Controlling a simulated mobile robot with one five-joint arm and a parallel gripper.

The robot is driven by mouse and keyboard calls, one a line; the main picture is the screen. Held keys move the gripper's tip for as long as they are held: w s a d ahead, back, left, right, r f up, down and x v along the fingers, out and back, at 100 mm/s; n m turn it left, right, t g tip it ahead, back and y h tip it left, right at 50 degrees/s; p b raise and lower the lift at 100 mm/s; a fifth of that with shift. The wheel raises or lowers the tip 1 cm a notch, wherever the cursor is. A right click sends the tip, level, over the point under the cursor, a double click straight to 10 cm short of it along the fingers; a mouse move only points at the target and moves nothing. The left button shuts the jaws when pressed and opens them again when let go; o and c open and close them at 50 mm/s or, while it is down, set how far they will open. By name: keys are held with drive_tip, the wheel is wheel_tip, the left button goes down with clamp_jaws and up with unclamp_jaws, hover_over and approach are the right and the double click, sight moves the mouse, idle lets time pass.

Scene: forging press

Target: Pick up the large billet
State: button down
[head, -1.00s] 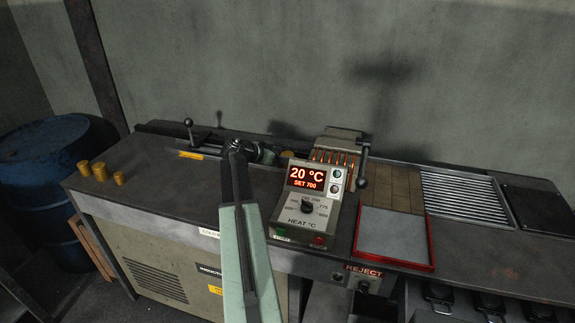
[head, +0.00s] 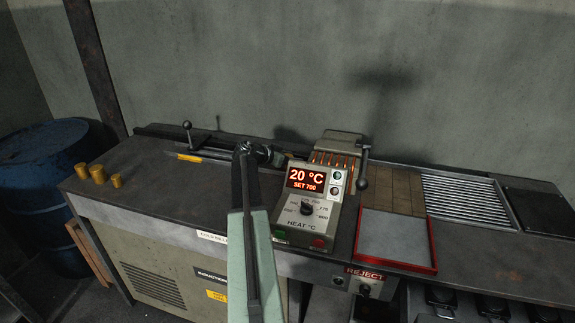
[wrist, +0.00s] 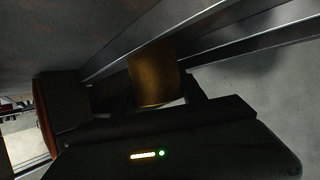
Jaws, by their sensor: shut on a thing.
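A brass-coloured cylindrical billet (wrist: 156,72) stands between the two dark fingers of my gripper (wrist: 156,92) in the wrist view. My gripper is shut on it, beside long metal rails. I cannot judge the billet's size against the others, or whether it still rests on something. In the head view my own arm hides the gripper and this billet.
The heater control box (head: 309,205) reads 20 °C, SET 700. Behind it is the copper coil unit (head: 341,148). A red-rimmed reject tray (head: 434,245) and a slatted rack (head: 465,200) lie to the right. A lever (head: 188,134) stands at the back left. The bench's left middle is clear.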

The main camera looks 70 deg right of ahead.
drive_tip(key=shift+r, duration=0.1)
wheel_tip(320, 180, up, 10)
drive_tip(key=p, duration=1)
